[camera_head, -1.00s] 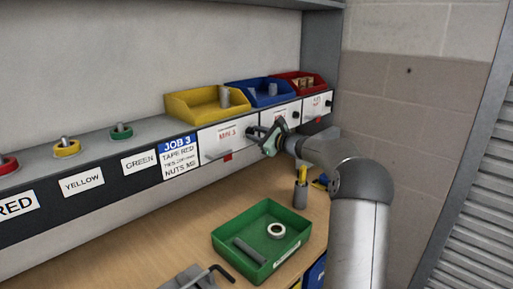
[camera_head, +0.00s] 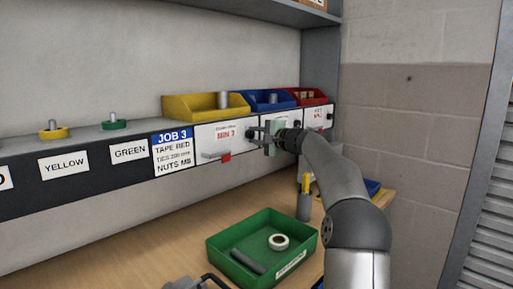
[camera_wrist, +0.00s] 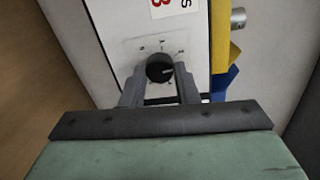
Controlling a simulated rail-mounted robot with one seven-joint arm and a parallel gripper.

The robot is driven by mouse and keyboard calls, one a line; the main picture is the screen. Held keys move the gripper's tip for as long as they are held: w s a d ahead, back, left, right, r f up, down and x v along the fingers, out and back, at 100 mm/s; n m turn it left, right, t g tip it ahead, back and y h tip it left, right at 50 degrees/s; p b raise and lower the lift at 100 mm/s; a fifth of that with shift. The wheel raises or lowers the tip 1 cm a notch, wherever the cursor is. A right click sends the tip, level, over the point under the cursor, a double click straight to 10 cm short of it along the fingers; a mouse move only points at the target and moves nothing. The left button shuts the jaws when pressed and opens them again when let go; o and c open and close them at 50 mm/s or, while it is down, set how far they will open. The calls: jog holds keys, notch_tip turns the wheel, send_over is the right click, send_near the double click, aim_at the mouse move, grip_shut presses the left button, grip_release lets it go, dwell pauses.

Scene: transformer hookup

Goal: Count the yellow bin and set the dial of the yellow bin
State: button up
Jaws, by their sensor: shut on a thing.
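The yellow bin (camera_head: 183,108) stands on the shelf above a white panel (camera_head: 212,140) with red "MIN 3" print. A grey cylinder (camera_head: 223,101) shows in the bin; the rest of its contents is hidden. The black dial (camera_wrist: 160,69) is on that panel, with small marks around it and a light pointer line to the right in the wrist view. My gripper (camera_wrist: 160,84) is shut on the dial, one finger at each side. In the head view my gripper (camera_head: 256,134) is at the panel's right end and covers the dial.
Blue (camera_head: 271,100) and red (camera_head: 308,97) bins stand to the right. A red-tipped slider (camera_head: 217,155) sticks out low on the panel. Below are a green tray (camera_head: 225,247) with a tape roll (camera_head: 279,241), and a grey cup (camera_head: 304,206).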

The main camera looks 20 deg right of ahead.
jog(key=n+b, duration=0.3)
jog(key=shift+f+n, duration=0.25)
jog(key=shift+n, duration=0.05)
jog(key=n+b, duration=0.3)
jog(key=shift+h, duration=0.3)
jog(key=n+b, duration=0.2)
jog(key=n, duration=0.1)
jog(key=shift+a+n, duration=0.1)
jog(key=shift+n, duration=0.3)
jog(key=shift+r+n+t+h+b, duration=0.15)
jog(key=shift+n+t+h+b, duration=0.15)
jog(key=shift+n+b, duration=0.75)
jog(key=shift+n, duration=0.45)
jog(key=o, duration=1)
jog(key=shift+c, duration=0.2)
